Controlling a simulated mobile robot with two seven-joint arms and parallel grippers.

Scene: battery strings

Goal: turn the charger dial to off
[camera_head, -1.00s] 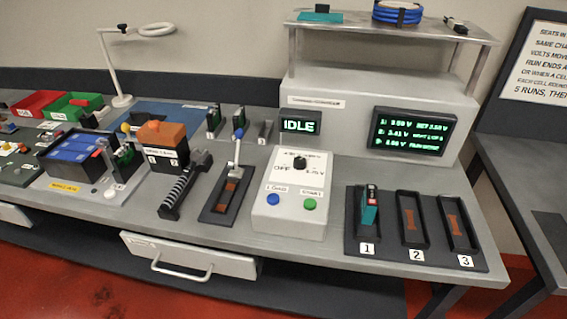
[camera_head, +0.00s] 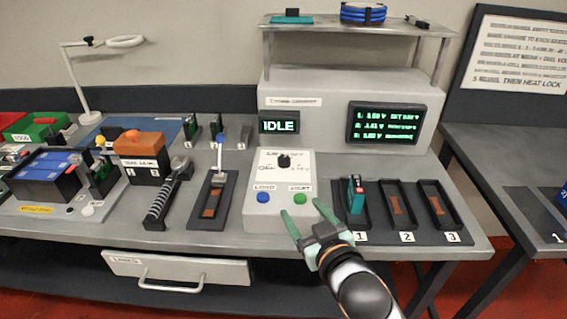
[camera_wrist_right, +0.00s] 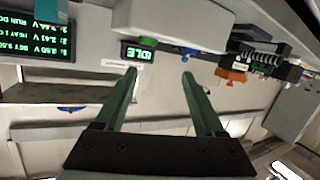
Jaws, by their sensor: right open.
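The charger box (camera_head: 262,212) is white, with a black dial (camera_head: 284,161) on its upper face, a blue button (camera_head: 263,197) and a green button (camera_head: 299,198) below. Small labels surround the dial; I cannot read its setting for sure. A screen behind it (camera_head: 280,126) reads IDLE. My right gripper (camera_head: 304,212) is open and empty, in front of the box's lower right, its fingers pointing toward it. In the right wrist view the open fingers (camera_wrist_right: 159,78) show with nothing between them; the dial is not clear there. My left gripper is out of view.
Right of the charger a black tray (camera_head: 376,224) has three slots, one holding a teal cell (camera_head: 356,194). A black holder with a lever (camera_head: 213,203) and a ridged black tool (camera_head: 168,194) lie to the left. A large readout (camera_head: 396,127) stands behind.

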